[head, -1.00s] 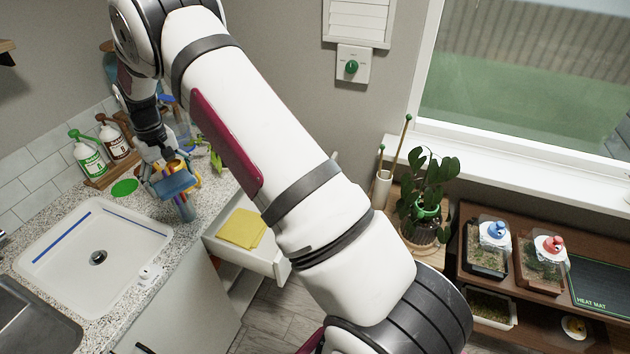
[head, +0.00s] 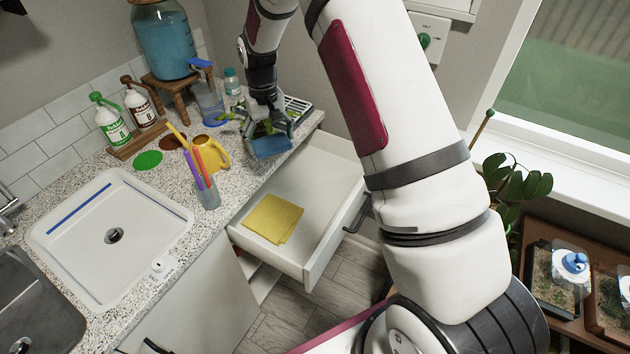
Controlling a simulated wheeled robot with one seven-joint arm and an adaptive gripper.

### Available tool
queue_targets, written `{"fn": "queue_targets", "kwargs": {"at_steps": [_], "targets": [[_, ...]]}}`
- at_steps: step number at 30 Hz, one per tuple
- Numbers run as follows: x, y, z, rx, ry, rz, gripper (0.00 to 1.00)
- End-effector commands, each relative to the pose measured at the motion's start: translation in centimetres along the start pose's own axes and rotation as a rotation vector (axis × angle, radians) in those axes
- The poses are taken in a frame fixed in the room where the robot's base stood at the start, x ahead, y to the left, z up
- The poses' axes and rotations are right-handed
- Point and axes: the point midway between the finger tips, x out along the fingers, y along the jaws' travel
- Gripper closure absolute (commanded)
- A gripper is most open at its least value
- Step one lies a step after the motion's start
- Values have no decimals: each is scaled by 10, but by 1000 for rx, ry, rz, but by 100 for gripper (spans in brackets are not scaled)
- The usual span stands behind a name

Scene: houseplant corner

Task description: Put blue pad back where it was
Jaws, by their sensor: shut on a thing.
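The blue pad (head: 272,147) is in my gripper (head: 268,128) in the head view. My gripper is shut on it, pointing down near the counter's right edge, by the back corner of the open drawer (head: 307,270). The pad's far side is hidden by the fingers. I cannot tell how high the pad is above the counter. A folded yellow cloth (head: 272,218) lies in the drawer, towards its left front; the rest of the visible drawer floor is bare.
A cup of colored sticks (head: 207,192) and a yellow watering can (head: 212,152) stand left of my gripper. A blue-topped clear jug (head: 209,100) and a small bottle (head: 232,84) are behind. A white sink (head: 75,254) lies left. My forearm covers the right middle.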

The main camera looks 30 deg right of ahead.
Motion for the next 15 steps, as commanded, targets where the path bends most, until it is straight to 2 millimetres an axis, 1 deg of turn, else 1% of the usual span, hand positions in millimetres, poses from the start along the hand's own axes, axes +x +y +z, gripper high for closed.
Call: {"fn": "queue_targets", "kwargs": {"at_steps": [1,5,8,9,11,14,15], "targets": [[12,0,-6,0,-1,0,43],[35,0,-6,0,-2,0,43],[58,4,-8,18,-1,0,43],[68,8,-11,39,0,0,43],[80,17,-15,86,1,-1,43],[98,38,-28,211,4,-3,43],[104,48,-34,274,4,-4,43]]}}
